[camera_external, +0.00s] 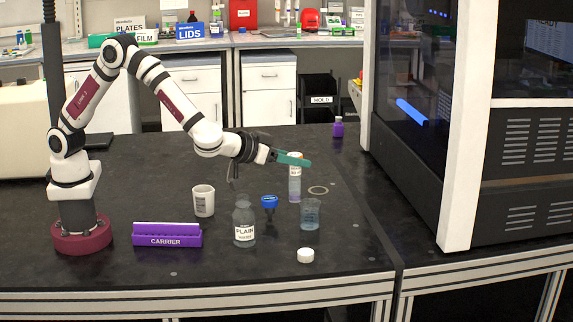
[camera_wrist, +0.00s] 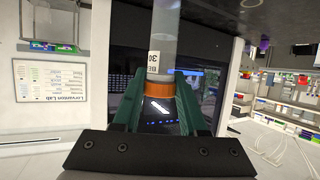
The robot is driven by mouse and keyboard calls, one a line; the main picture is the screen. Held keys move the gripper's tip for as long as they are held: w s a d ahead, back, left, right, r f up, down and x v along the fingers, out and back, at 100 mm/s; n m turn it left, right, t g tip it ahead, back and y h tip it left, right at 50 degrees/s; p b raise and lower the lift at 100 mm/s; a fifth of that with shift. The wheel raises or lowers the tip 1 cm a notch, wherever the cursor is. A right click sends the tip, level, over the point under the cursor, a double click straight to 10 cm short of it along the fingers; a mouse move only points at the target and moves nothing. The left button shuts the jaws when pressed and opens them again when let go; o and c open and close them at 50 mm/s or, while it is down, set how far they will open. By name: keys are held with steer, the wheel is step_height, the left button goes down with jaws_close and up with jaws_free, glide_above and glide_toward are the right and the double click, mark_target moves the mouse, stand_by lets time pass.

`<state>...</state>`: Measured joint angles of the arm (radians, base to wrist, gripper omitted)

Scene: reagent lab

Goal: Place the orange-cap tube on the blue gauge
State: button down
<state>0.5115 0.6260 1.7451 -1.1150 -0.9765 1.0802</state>
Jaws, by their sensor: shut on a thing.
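The orange-cap tube (camera_external: 295,184) is upright at the right of the bench, clear with a white label. Its orange cap (camera_wrist: 157,88) is between the green fingers of my gripper (camera_wrist: 160,100), which are shut on it; the tube body (camera_wrist: 165,45) runs to the top edge of the wrist view. In the external view my gripper (camera_external: 293,159) reaches in from the left and covers part of the cap. I cannot tell whether the tube's base touches the bench. A small blue-topped item on a dark stem, which looks like the blue gauge (camera_external: 269,201), stands left of the tube.
A beaker (camera_external: 310,215), a PLAIN bottle (camera_external: 244,222), a white cap (camera_external: 306,255), a white cup (camera_external: 204,200) and a purple carrier (camera_external: 167,236) stand around. A thin ring (camera_external: 318,190) marks the bench right of the tube. A large cabinet (camera_external: 462,130) stands at right.

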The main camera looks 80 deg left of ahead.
steer(key=s+a+r+n+g+y, duration=0.2)
steer(key=s+a+r+n+y, duration=0.1)
steer(key=s+a, duration=0.5)
steer(key=w+a+f, duration=0.4)
steer(key=a+f, duration=0.6)
steer(key=f, duration=0.1)
steer(key=shift+w+a, duration=0.2)
steer(key=shift+a, duration=0.2)
steer(key=shift+c, duration=2.2)
jaws_free()
steer(key=shift+f, duration=0.1)
